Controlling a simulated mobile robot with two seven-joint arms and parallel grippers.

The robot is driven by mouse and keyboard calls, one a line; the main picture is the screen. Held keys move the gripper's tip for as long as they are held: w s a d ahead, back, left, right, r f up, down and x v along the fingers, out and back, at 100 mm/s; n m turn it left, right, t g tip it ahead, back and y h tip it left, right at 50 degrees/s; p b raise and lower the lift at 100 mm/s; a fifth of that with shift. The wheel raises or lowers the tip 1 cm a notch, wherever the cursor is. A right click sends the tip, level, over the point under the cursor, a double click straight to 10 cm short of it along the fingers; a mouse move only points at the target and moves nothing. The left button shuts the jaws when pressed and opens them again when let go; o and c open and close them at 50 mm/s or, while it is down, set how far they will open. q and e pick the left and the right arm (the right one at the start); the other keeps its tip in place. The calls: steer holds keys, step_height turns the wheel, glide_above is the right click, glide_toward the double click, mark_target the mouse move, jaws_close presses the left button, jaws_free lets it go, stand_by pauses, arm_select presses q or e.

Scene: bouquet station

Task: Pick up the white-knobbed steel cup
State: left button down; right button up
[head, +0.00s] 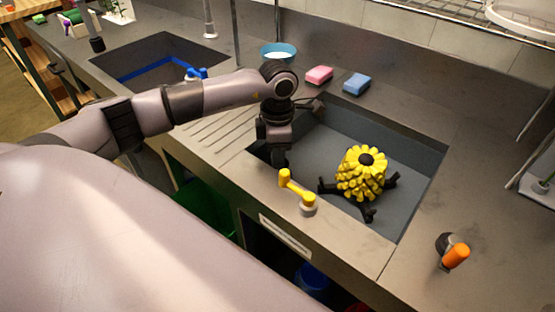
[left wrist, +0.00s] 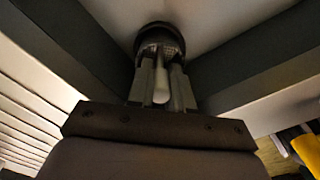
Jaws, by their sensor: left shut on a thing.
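My left gripper (head: 279,160) points down at the left side of the right-hand grey basin in the head view. In the left wrist view its two fingers (left wrist: 163,88) are shut on the white knob (left wrist: 161,86) of a cup. The cup's dark round steel body (left wrist: 160,37) shows just beyond the fingertips. In the head view I cannot make out the cup; the gripper and the basin wall seem to hide it. I cannot tell whether it touches the surface below. My right gripper is not in view.
A yellow cluster (head: 362,172) on black feet stands in the basin. A yellow-handled piece (head: 297,190) is on the front rim, an orange-knobbed one (head: 455,256) on the right counter. Pink (head: 319,75) and blue (head: 356,83) sponges and a blue bowl (head: 278,50) lie behind.

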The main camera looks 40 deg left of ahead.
arm_select(q)
step_height(320, 180, up, 19)
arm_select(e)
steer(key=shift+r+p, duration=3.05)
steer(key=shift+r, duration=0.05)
arm_select(q)
steer(key=shift+f+m+b, duration=0.65)
steer(key=shift+f+b, duration=0.5)
steer(key=shift+f, duration=1.3)
steer(key=shift+f+m+b, duration=0.7)
steer(key=shift+f+b, duration=0.45)
steer(key=shift+f, duration=1.25)
steer(key=shift+f+m+b, duration=0.65)
steer(key=shift+f+b, duration=0.5)
steer(key=shift+f, duration=1.3)
steer(key=shift+f+b, duration=0.6)
steer(key=shift+f, duration=0.2)
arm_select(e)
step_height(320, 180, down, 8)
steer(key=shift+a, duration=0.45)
arm_select(q)
steer(key=shift+f, duration=0.2)
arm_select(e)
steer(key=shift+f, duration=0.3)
arm_select(q)
steer(key=shift+f+b, duration=0.4)
steer(key=shift+b, duration=0.15)
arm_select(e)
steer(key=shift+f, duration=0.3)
